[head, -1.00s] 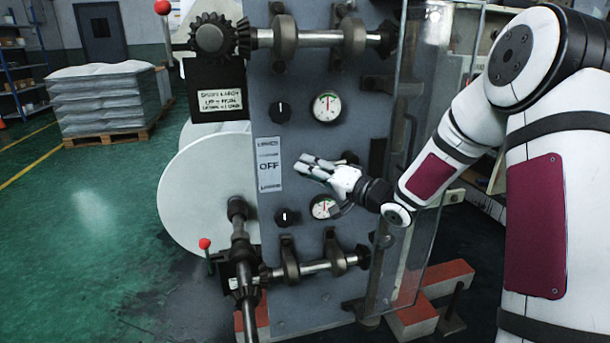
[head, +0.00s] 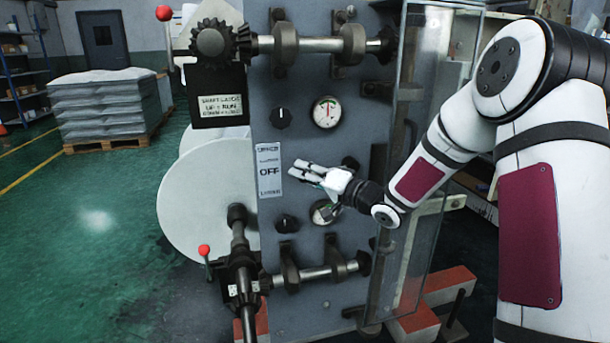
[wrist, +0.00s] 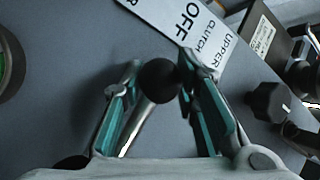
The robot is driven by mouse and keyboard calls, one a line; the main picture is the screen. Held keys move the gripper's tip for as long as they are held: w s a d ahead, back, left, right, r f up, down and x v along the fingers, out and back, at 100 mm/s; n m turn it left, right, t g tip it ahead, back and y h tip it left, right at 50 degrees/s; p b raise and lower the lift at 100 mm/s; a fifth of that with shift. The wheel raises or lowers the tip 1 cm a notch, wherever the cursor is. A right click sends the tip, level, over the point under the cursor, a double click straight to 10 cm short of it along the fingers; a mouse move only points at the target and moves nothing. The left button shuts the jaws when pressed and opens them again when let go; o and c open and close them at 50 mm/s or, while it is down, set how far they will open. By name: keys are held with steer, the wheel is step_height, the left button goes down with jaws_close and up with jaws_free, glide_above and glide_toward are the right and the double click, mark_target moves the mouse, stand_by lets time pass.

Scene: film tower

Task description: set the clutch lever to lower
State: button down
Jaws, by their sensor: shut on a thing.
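The clutch lever shows in the wrist view as a short metal rod with a black ball knob (wrist: 158,81). My gripper (wrist: 158,78) has its two fingers closed around the knob; in the head view my gripper (head: 293,171) is at the panel, right of the label. The white clutch label (head: 269,169) reads UPPER, CLUTCH, OFF and LOWER from top to bottom. It also shows in the wrist view (wrist: 186,22), turned on its side. In the head view the fingers hide the lever, so I cannot tell its exact position.
Dark rotary knobs (head: 281,117) and (head: 287,223) and a dial gauge (head: 326,111) sit near the label. Red-balled levers (head: 204,250) and (head: 164,13) stand at the left. A clear guard (head: 418,150) stands right of the panel, close to my arm.

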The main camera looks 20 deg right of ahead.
steer(key=shift+d+f+n+g+h+p, duration=0.25)
steer(key=shift+f+n+p, duration=0.35)
steer(key=shift+f, duration=0.3)
steer(key=shift+d+f+n+g+h+p, duration=0.1)
steer(key=shift+f+n+g+h+p, duration=0.3)
steer(key=shift+f+n, duration=0.4)
steer(key=shift+d+f+n+g+h+p, duration=0.15)
steer(key=shift+d+f+n+h, duration=0.1)
steer(key=shift+f, duration=0.3)
steer(key=shift+d+f+n+g+h+p, duration=0.1)
steer(key=shift+d+f+n+h+p, duration=0.15)
steer(key=shift+f, duration=0.25)
steer(key=shift+d+f+n+g+h+p, duration=0.1)
steer(key=shift+d+f+n+h, duration=0.15)
steer(key=shift+f, duration=0.3)
steer(key=c, duration=1.5)
jaws_free()
steer(key=shift+f, duration=0.1)
steer(key=shift+o, duration=0.2)
steer(key=v, duration=1.2)
steer(key=shift+w+d, duration=0.1)
